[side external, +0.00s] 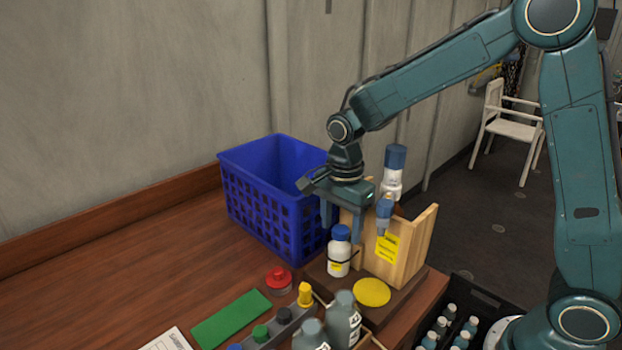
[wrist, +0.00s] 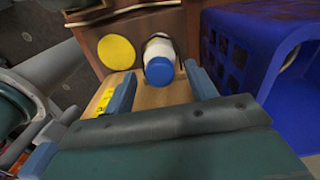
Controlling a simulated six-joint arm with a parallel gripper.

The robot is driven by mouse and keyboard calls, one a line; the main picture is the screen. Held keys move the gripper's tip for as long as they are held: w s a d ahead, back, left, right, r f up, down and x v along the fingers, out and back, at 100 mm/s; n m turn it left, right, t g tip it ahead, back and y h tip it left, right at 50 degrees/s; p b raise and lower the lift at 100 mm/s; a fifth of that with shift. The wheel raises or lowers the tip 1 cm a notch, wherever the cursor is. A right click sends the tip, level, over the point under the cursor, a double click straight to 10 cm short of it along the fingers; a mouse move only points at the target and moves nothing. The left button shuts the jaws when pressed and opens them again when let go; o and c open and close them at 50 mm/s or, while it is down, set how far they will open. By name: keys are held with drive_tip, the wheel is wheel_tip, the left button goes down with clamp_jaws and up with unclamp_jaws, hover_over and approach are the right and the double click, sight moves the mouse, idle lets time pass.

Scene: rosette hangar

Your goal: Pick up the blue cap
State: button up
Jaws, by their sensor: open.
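A blue cap (side external: 341,232) sits on an upright white bottle (side external: 338,262) with a yellow label, on a dark wooden base in front of a light wooden stand (side external: 412,252). In the wrist view the blue cap (wrist: 160,70) shows top-on, ahead of the gap between my fingers. My gripper (side external: 355,222) points down above the stand, close to the cap. Its two fingers (wrist: 161,88) are apart with nothing held between them. A second blue-capped white bottle (side external: 394,172) stands behind the stand.
A blue basket (side external: 262,215) stands close on the left of my gripper. A yellow disc (side external: 372,292) lies before the bottle. A red-topped item (side external: 278,280), a green mat (side external: 231,318) and grey bottles (side external: 343,320) are at the front. A dark crate of bottles (side external: 485,300) is at right.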

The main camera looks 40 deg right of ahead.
sight(341, 228)
idle(0.4)
drive_tip(key=c, duration=1.1)
drive_tip(key=shift+r, duration=0.1)
wheel_tip(341, 228, up, 20)
drive_tip(key=shift+f, duration=0.1)
idle(0.6)
